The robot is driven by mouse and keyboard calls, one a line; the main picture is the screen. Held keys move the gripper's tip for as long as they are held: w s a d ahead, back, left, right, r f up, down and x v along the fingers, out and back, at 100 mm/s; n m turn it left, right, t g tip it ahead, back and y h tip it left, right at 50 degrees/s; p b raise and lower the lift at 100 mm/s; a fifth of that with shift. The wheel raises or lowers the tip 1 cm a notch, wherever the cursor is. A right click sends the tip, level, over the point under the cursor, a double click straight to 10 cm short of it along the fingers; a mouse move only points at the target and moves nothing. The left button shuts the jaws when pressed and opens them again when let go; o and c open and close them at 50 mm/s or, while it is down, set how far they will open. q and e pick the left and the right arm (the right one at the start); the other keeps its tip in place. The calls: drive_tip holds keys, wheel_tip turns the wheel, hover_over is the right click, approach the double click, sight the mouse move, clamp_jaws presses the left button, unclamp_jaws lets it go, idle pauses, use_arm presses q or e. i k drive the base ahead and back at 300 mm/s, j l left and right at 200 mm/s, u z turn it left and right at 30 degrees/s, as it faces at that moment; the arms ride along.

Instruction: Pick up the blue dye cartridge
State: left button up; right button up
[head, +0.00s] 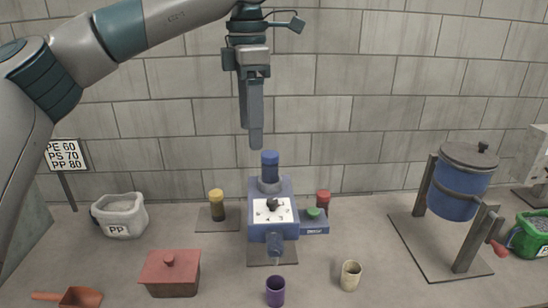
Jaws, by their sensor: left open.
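The blue dye cartridge (270,165) stands upright on top of the blue machine (262,230), in its grey collar (270,185). My left gripper (254,143) comes in from the upper left and points straight down, open. Its fingertips appear just above and slightly left of the cartridge's top, apart from it in the picture. How far they are in depth I cannot tell. One finger largely covers the other from this angle. My right gripper is not in view.
A yellow-topped cartridge (217,203) stands left of the machine and a red one (323,199) right. In front are a red lidded box (171,274), a purple cup (275,290) and a cream cup (350,275). A blue drum (460,190) stands on the right.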

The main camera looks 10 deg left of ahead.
sight(269, 159)
drive_tip(key=i, duration=0.95)
